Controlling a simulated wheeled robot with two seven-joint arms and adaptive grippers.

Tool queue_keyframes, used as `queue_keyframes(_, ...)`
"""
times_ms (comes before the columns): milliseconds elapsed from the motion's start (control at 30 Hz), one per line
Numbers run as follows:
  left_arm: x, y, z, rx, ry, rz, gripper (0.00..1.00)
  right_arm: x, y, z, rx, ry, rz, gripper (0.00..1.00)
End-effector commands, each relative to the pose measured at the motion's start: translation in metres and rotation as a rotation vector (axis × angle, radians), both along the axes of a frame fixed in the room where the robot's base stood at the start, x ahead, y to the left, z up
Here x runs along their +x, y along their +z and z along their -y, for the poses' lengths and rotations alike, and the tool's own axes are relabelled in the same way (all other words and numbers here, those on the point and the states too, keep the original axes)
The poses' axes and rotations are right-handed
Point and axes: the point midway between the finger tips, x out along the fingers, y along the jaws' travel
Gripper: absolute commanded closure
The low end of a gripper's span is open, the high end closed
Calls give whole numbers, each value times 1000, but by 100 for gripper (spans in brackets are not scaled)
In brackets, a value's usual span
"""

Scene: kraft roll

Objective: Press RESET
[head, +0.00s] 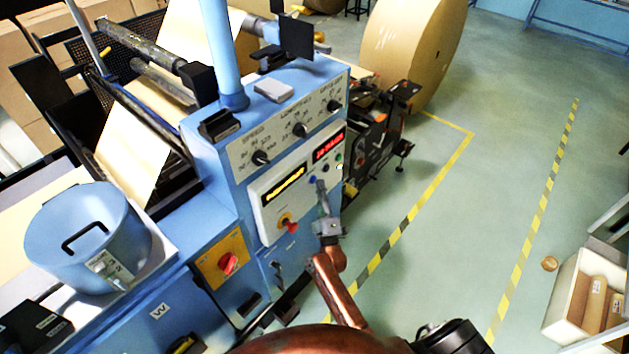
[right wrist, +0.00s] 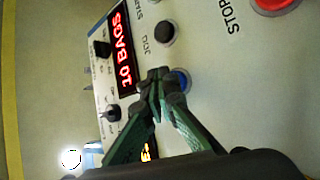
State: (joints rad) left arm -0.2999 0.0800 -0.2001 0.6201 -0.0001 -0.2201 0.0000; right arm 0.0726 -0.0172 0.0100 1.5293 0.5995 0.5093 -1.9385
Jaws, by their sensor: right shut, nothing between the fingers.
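A blue round button (right wrist: 182,80) sits on the pale control panel (head: 266,222). In the right wrist view it is partly covered by my right gripper (right wrist: 160,76), and no RESET label can be read. My right gripper, also in the head view (head: 321,185), is shut and empty. Its fingertips are right at the blue button; I cannot tell whether they touch it. A black button (right wrist: 163,33) marked JOG is beside it, and a red button (right wrist: 272,3) marked STOP is at the top right. My left gripper is not in view.
A red-lit display (right wrist: 124,50) and two black knobs, one (right wrist: 112,112) near my fingers, are close by. A blue pot (head: 85,240) stands at left.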

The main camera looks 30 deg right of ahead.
Motion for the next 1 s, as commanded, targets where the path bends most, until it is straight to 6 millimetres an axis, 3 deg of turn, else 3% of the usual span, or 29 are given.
queue_keyframes(1000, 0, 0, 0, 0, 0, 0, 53, 8, 0, -3, -1, -1, 1, 100)
